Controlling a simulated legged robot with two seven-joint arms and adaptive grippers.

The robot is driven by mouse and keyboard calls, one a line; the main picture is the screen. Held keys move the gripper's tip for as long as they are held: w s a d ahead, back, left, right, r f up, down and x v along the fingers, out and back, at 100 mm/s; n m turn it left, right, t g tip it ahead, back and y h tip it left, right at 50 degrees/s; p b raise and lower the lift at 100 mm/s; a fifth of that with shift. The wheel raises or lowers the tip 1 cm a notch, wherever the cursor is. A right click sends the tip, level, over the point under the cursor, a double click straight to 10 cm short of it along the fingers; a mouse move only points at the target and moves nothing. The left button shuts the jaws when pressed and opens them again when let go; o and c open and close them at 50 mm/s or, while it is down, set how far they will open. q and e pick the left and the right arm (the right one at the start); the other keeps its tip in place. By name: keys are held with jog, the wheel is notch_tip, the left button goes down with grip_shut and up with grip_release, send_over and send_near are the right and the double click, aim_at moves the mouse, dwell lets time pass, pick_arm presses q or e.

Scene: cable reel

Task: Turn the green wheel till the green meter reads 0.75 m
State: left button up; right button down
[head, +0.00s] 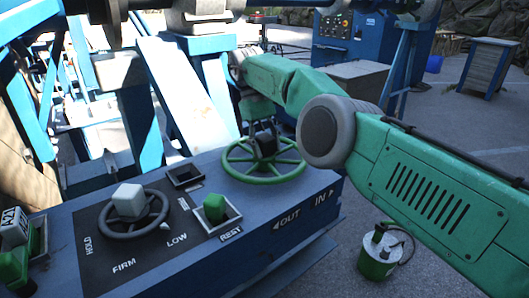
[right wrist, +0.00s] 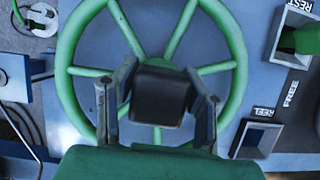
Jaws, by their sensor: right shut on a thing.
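The green wheel (head: 262,180) lies flat on the blue control panel (head: 270,217), with spokes running to its hub. It fills much of the right wrist view (right wrist: 68,75). My right gripper (head: 264,136) is over the wheel's middle. Its two fingers are shut on a dark block-shaped knob (right wrist: 160,95) at the hub, one finger on each side. The panel has OUT and IN lettering with arrows just in front of the wheel. I cannot make out a green meter or any reading. My left gripper does not show.
A dark handwheel with a pale block (head: 128,200) and a green-handled switch marked REST (head: 214,208) stand left of the wheel. A green-and-white bucket (head: 380,252) is on the floor to the right. Blue frames stand behind.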

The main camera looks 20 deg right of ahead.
jog(key=shift+w+d+r, duration=0.1)
jog(key=shift+w+r, duration=0.05)
dwell(0.4)
jog(key=c, duration=1.4)
grip_release()
jog(key=o, duration=0.4)
jog(key=shift+w, duration=0.15)
jog(key=shift+o, duration=0.2)
jog(key=shift+w, duration=0.2)
